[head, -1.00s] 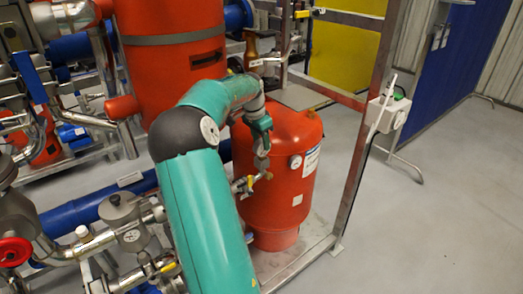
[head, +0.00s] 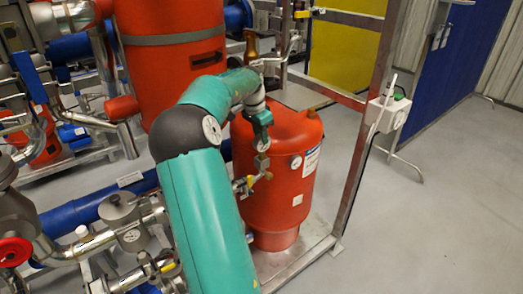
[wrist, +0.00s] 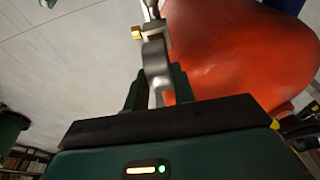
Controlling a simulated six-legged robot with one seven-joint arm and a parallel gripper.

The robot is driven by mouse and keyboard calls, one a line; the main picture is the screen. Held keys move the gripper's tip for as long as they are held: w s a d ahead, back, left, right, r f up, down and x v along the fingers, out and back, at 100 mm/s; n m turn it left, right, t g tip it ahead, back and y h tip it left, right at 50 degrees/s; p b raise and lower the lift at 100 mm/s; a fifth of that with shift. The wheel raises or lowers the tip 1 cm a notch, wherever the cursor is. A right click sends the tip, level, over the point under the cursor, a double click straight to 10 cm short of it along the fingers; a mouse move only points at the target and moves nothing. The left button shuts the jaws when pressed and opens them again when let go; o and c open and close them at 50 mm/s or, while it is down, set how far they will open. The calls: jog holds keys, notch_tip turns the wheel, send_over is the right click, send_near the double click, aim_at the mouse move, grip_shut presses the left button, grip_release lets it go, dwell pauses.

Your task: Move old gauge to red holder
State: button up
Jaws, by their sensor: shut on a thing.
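My gripper (wrist: 157,88) is shut on a grey metal piece (wrist: 157,62), seen nearly edge-on between the fingers in the wrist view. It appears to be the old gauge; its dial face does not show. In line beyond it are a grey fitting and a brass-coloured part (wrist: 137,33); I cannot tell whether the piece is joined to them. In the head view, my gripper (head: 262,122) points down in front of the red tank (head: 290,195), with the grey piece (head: 263,143) below it. A white-faced dial (head: 296,162) is on the tank. I cannot make out the red holder.
A valve fitting (head: 245,184) sits low beside the tank. A metal frame post (head: 362,140) stands right of it. Pipes and a red handwheel (head: 14,251) crowd the left. The grey floor (head: 455,190) at the right is open.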

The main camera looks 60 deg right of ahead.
jog(key=shift+r, duration=2.05)
